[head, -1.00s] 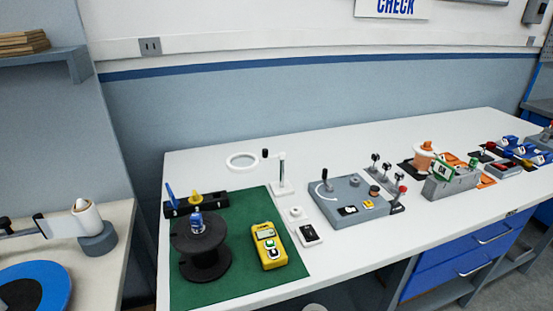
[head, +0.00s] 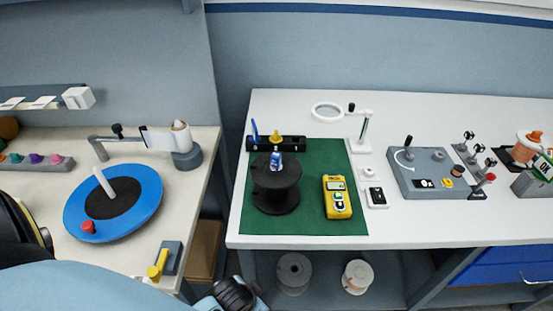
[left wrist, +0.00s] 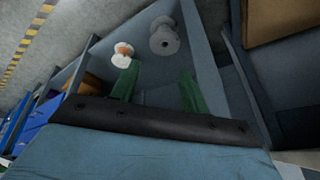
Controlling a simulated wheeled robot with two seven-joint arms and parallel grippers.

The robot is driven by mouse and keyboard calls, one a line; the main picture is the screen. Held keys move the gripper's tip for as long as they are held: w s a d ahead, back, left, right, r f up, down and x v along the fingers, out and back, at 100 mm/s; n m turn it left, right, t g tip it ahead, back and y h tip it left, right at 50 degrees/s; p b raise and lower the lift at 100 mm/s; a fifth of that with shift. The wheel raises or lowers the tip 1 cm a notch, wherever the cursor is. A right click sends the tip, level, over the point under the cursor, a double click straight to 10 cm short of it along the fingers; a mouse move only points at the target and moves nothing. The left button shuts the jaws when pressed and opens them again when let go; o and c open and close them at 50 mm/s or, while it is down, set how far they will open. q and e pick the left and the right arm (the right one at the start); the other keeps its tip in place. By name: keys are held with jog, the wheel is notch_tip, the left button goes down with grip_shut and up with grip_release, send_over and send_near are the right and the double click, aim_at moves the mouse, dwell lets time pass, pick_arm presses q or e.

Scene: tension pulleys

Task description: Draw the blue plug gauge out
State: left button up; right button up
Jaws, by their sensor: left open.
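The blue plug gauge (head: 254,130) stands upright in a black rack (head: 295,143) at the back left of the green mat. A yellow-handled piece (head: 276,136) stands beside it in the same rack. My left gripper (left wrist: 158,84) shows in the left wrist view with its two green fingers apart and nothing between them. It is low, by the shelf under the bench, away from the plug gauge. In the head view only dark parts of my left wrist show at the bottom edge, and its fingers cannot be made out. My right gripper is in neither view.
A black spool (head: 275,190) with a small blue-topped piece stands just in front of the rack. A yellow meter (head: 337,197) lies to its right. A magnifier (head: 328,112) stands behind the mat. Two spools (head: 294,273) sit on the shelf below. A blue turntable (head: 140,215) is on the left bench.

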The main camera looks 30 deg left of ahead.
pick_arm(q)
notch_tip(320, 180, up, 21)
jog(key=w+t+p, duration=0.2)
jog(key=w, duration=0.1)
jog(key=w+d+r+m+t+h, duration=0.1)
jog(key=w+d+r+m+t, duration=0.1)
jog(key=w+r+t, duration=0.55)
jog(key=w+d+r+m+t+h, duration=0.15)
jog(key=w+r+t, duration=0.25)
jog(key=w+r, duration=0.65)
jog(key=s+d+r+m+h, duration=0.1)
jog(key=d+r+m+h, duration=0.9)
jog(key=r+m+h, duration=0.25)
jog(key=s+d+r+m+g+h, duration=0.1)
jog(key=s+d+m+g+h, duration=0.3)
jog(key=m+g, duration=0.55)
jog(key=m+g+y, duration=0.6)
jog(key=g+y, duration=0.3)
jog(key=y, duration=1)
send_over(276, 155)
notch_tip(276, 155, down, 9)
notch_tip(276, 155, down, 13)
jog(key=shift+r+p, duration=0.15)
jog(key=shift+p, duration=0.25)
